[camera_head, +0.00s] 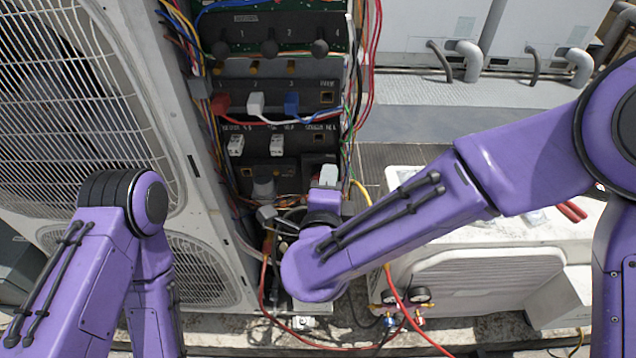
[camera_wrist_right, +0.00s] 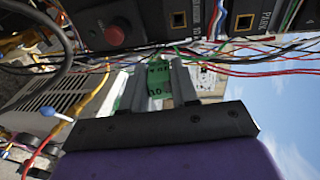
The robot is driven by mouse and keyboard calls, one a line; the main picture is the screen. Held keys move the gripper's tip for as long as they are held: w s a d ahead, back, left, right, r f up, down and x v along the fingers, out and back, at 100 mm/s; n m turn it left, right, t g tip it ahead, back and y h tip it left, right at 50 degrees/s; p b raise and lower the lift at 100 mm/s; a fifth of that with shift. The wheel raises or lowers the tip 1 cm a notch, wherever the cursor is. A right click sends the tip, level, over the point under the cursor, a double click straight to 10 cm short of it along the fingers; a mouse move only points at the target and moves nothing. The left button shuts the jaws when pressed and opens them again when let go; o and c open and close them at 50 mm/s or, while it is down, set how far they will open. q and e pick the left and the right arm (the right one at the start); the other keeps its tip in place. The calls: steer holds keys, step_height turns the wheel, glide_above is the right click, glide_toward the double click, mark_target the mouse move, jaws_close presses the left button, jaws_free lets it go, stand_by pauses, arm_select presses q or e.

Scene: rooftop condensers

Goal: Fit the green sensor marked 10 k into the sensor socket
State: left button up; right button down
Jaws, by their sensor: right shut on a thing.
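The green sensor (camera_wrist_right: 158,80) sits between the two grey fingers of my right gripper (camera_wrist_right: 160,68) in the wrist view, with a "10" partly readable on it. My right gripper is shut on it, below the lower panels of the open unit. In the head view my right gripper (camera_head: 325,188) is mostly hidden behind my own wrist, and the sensor cannot be made out clearly there. My left gripper is out of view.
Loose coloured wires (camera_head: 362,100) hang along the cabinet's right side and cross in front of the wrist camera. Red, white and blue plugs (camera_head: 291,102) sit in an upper panel. A gauge set (camera_head: 405,308) lies low at the right. A fan grille (camera_head: 70,100) stands left.

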steer(key=w, duration=0.1)
steer(key=w+a+r+t+y, duration=0.1)
steer(key=w, duration=0.1)
steer(key=w+n+t, duration=0.1)
steer(key=w, duration=0.1)
steer(key=shift+a+r+y, duration=0.2)
steer(key=shift+a+y, duration=0.1)
steer(key=shift+a, duration=0.05)
steer(key=shift+s+b, duration=0.1)
steer(key=shift+b, duration=0.2)
stand_by(0.5)
steer(key=shift+a, duration=0.2)
stand_by(0.3)
steer(key=shift+w+b, duration=0.45)
steer(key=shift+w, duration=0.5)
stand_by(0.4)
stand_by(0.4)
